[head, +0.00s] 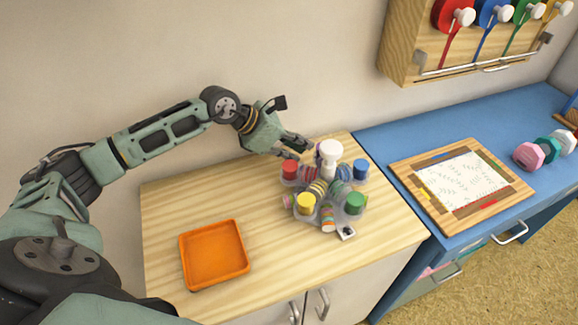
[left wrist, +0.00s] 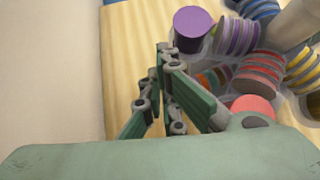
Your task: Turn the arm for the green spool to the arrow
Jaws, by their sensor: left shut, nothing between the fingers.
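The carousel has a white central post (head: 329,160) with spools and coloured caps around it. The green cap (head: 354,203) is on its front right, with a green-striped spool (head: 340,190) inward of it. A small white plate with a dark mark (head: 346,233), apparently the arrow, lies at the front, below the green cap in the picture. The red cap (head: 290,169) is back left. My left gripper (head: 304,149) is shut and empty behind the carousel. In the left wrist view its fingertips (left wrist: 164,50) are beside the purple cap (left wrist: 194,28); contact is unclear.
An orange tray (head: 245,268) is on the wooden top, left of the carousel. Blue (head: 361,168) and yellow (head: 306,203) caps flank the carousel. A framed board (head: 408,176) lies on the blue desk at right. The wall is close behind my left arm.

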